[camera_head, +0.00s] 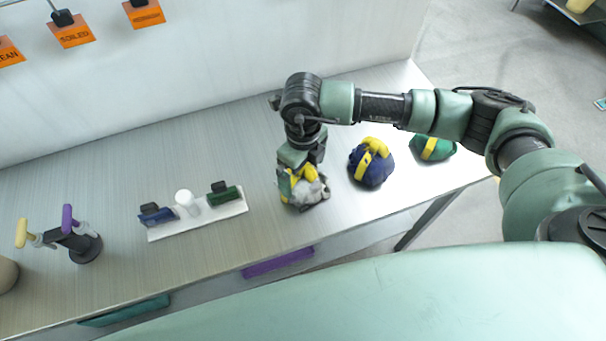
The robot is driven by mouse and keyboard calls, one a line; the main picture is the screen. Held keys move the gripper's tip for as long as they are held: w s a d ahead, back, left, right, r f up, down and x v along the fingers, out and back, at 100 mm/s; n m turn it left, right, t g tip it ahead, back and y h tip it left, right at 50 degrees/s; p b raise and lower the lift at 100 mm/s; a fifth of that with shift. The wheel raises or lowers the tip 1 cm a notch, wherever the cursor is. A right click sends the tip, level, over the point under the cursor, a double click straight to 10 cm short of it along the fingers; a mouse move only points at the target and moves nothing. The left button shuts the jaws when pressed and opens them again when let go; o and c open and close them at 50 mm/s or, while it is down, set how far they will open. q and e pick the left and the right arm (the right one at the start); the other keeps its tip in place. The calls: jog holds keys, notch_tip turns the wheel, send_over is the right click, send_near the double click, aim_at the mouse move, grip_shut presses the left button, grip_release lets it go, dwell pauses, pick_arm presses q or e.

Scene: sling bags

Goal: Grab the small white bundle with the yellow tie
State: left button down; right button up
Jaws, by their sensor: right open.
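The small white bundle (313,193) with a yellow tie sits on the table, right of its middle. It looks pale grey-white, and its yellow tie shows at the upper part. My right gripper (297,183) points down directly over the bundle, with its fingers at the yellow tie. The jaws are open, and the gripper hides part of the bundle's left and top. I cannot tell whether the fingers touch it. My left gripper is not in view.
A blue bundle (371,165) and a green bundle (433,148), both with yellow ties, sit to the right. A white tray (218,213) with small items and a stand (84,246) are to the left. Orange signs (70,31) hang at the back wall.

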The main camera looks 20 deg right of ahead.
jog(key=shift+f, duration=0.6)
jog(key=c, duration=1.1)
jog(key=shift+r, duration=0.1)
jog(key=shift+c, duration=0.2)
